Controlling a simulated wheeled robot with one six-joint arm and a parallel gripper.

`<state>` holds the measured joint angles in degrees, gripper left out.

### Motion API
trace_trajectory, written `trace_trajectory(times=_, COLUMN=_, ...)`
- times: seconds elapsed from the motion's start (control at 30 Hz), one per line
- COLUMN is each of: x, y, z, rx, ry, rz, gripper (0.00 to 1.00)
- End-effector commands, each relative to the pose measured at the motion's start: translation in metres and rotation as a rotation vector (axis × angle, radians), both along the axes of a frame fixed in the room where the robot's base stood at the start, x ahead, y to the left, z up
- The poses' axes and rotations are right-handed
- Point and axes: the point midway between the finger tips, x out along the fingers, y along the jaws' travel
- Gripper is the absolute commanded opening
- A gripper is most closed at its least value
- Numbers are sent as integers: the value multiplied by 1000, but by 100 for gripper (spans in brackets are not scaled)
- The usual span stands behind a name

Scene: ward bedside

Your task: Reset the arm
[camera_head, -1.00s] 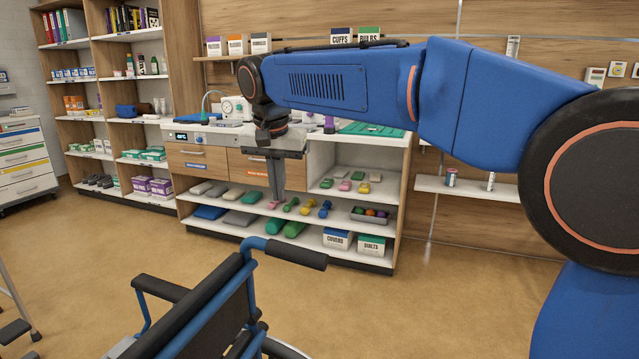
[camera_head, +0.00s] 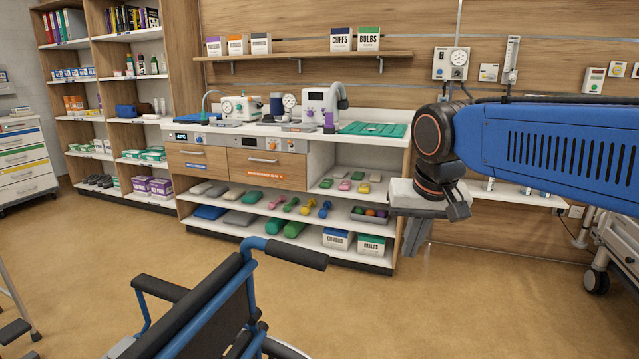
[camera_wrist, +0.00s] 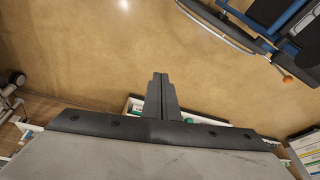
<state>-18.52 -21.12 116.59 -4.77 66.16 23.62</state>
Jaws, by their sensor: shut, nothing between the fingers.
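My gripper (camera_head: 416,237) hangs at the right of the head view, in front of the right end of the counter unit, with its fingers pointing down. It also shows in the wrist view (camera_wrist: 161,80), where the two fingers meet with no gap and nothing between them. My blue arm reaches in from the right edge of the head view.
The counter unit (camera_head: 372,145) with shelves, drawers and devices stands behind my gripper to the left. A wheelchair (camera_head: 215,310) is in the front, left of my gripper. A bed frame (camera_head: 612,245) stands at the far right. The floor (camera_head: 450,310) below my gripper is clear.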

Motion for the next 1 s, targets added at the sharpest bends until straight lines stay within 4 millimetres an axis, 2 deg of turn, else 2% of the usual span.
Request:
trace_trajectory(times=0.03, x=-11, y=-11, z=-6, rx=-1, ry=-4, rz=-1, gripper=0)
trace_trajectory(times=0.2, x=-45, y=-42, z=-31, rx=-8, ry=-20, rz=13, gripper=0)
trace_trajectory(times=0.5, x=-106, y=-82, z=-82, rx=-26, ry=-51, rz=36, gripper=0)
trace_trajectory(times=0.8, x=-157, y=-106, z=-134, rx=-46, ry=-78, rz=53, gripper=0)
trace_trajectory(times=1.0, x=-169, y=-110, z=-148, rx=-53, ry=-86, rz=60, gripper=0)
